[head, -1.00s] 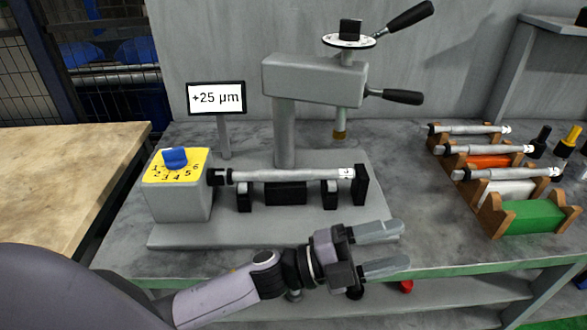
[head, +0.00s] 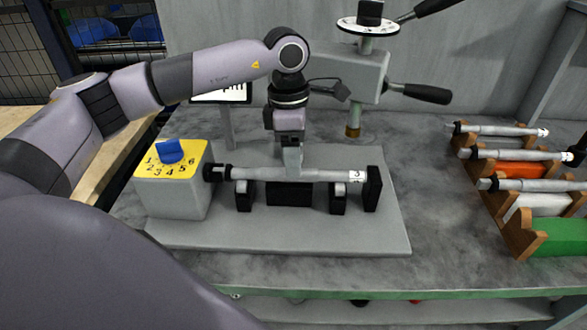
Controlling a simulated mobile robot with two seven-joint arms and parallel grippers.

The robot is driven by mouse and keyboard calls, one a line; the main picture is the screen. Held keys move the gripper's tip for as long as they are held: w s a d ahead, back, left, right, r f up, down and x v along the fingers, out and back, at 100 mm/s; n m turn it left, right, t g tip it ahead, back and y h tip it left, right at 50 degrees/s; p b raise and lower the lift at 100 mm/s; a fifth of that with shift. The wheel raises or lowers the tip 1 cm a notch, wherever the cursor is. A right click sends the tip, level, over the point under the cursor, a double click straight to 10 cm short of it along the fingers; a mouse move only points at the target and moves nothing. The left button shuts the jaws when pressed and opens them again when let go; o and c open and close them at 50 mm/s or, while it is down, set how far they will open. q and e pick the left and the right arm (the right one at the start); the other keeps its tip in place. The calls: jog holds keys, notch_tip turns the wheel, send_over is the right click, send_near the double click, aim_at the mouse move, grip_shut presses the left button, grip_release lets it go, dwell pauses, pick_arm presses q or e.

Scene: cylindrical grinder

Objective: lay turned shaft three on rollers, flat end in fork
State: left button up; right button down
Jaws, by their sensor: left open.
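The turned shaft three (head: 325,176), grey with a white "3" tag near its right end, lies level across the black rollers (head: 338,198) on the grey machine base. Its left end reaches the black fork (head: 214,172) on the dial box; whether the flat sits fully in the slot is too small to tell. My right gripper is not in view.
The dial box (head: 170,200) has a yellow face and blue knob. The press column with black-handled levers (head: 418,94) stands behind, partly covered by my left arm, as is the display (head: 225,99). A wooden rack (head: 520,232) with several shafts and coloured blocks stands right.

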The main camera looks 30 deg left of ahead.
pick_arm(q)
jog(key=shift+w+a+r+y, duration=0.15)
jog(key=shift+a+r+y, duration=0.1)
jog(key=shift+a, duration=0.25)
jog(key=shift+w+a+r+y, duration=0.15)
jog(key=shift+a+r, duration=0.1)
jog(key=shift+a, duration=0.5)
jog(key=f, duration=0.2)
jog(key=f+p, duration=0.1)
jog(key=f, duration=0.3)
jog(key=shift+d+f, duration=0.25)
jog(key=shift+f, duration=0.15)
grip_shut()
jog(key=shift+w, duration=0.1)
jog(key=shift+w+r, duration=0.1)
jog(key=shift+r, duration=0.1)
